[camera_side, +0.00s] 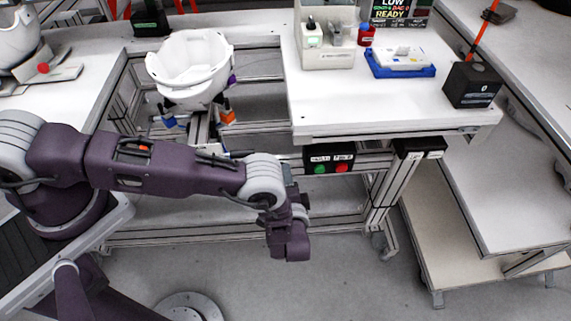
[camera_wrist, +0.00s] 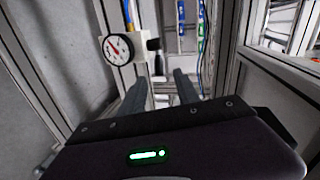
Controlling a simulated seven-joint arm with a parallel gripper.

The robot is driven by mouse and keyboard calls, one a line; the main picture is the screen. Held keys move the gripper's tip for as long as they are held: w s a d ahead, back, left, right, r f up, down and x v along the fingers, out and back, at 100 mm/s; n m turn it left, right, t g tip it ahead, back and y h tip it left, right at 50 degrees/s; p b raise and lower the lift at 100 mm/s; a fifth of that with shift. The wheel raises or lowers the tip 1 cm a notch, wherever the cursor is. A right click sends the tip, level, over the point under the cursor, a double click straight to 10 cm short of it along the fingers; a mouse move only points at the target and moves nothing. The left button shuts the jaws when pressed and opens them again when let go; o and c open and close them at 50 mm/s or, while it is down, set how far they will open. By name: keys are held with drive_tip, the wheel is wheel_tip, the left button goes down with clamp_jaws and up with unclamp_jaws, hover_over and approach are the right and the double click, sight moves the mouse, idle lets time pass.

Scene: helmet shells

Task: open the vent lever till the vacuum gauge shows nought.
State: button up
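The round white vacuum gauge (camera_wrist: 117,50) with a red needle shows in the wrist view, at upper left on a pale post. The needle slants toward the upper left; its scale is too small to read. Right beside the gauge is a pale fitting with a small dark part (camera_wrist: 154,44), perhaps the vent lever; I cannot tell its position. The fingers are below and right of the gauge in the picture. In the side view my gripper (camera_side: 290,243) hangs in front of the bench.
A white helmet shell (camera_side: 190,66) rests on a fixture behind my arm. A box with green and red buttons (camera_side: 329,158) is under the bench edge. The white bench top (camera_side: 400,105) holds a blue tray (camera_side: 400,70) and a black box (camera_side: 472,84). Metal frame posts flank my gripper.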

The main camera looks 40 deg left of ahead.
drive_tip(key=x, duration=0.6)
drive_tip(key=shift+w+a, duration=0.1)
drive_tip(key=shift+w, duration=0.1)
clamp_jaws()
